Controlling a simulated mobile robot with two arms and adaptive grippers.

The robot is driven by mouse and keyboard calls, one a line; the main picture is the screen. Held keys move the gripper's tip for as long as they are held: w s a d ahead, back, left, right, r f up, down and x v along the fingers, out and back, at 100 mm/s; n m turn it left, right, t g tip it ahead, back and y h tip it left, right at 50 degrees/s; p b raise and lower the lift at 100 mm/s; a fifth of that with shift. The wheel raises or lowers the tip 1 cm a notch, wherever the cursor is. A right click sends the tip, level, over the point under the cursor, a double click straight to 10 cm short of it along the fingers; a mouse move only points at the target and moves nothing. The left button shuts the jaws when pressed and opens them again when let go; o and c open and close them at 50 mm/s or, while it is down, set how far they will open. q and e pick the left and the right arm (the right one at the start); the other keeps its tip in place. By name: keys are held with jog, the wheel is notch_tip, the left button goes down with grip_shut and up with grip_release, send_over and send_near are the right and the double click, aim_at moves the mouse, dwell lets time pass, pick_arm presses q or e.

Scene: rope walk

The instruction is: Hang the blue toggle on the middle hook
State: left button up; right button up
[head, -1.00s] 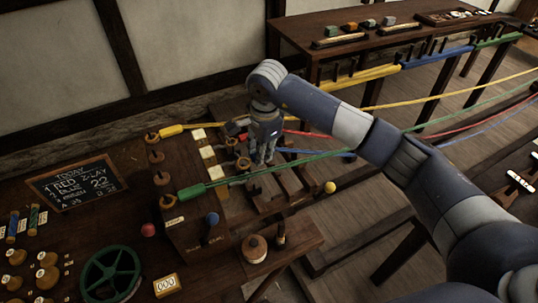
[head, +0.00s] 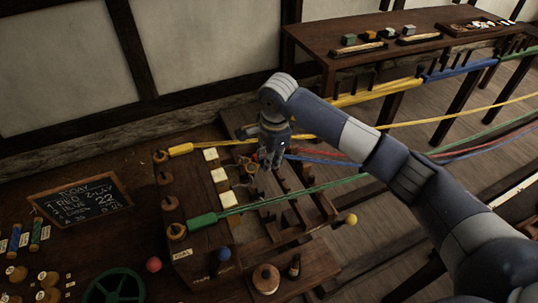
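My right gripper (head: 270,163) points down over the rope rig, right of the white labels. Its fingers are small and dark here, and I cannot tell if they are closed on anything. The blue rope (head: 322,160) runs from the right to my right gripper and its end is lost there. The blue toggle itself is not clearly visible. A yellow toggle (head: 180,149) and a green toggle (head: 203,221) sit at the wooden post block, at its far and near ends. My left gripper is out of view.
A red ball knob (head: 153,264) and a blue ball knob (head: 223,254) are at the near side. A chalkboard (head: 80,200) lies left. A yellow knob (head: 350,219) sticks out right. Taut ropes cross to the right, and a back table (head: 440,30) holds blocks.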

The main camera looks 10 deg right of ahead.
jog(key=shift+f, duration=0.5)
jog(key=shift+f+b, duration=0.25)
jog(key=shift+b, duration=0.05)
jog(key=shift+f, duration=0.2)
jog(key=shift+f+b, duration=0.65)
jog(key=shift+b, duration=0.2)
jog(key=shift+f+b, duration=0.4)
jog(key=shift+b, duration=0.05)
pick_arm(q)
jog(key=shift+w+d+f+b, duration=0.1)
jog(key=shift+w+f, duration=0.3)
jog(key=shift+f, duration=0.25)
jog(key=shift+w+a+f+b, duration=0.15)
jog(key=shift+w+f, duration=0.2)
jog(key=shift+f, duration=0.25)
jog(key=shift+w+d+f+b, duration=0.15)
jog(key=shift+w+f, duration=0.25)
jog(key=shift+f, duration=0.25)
pick_arm(e)
jog(key=shift+f, duration=0.35)
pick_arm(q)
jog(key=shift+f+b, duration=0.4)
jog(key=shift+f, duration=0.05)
pick_arm(e)
jog(key=shift+f, duration=0.2)
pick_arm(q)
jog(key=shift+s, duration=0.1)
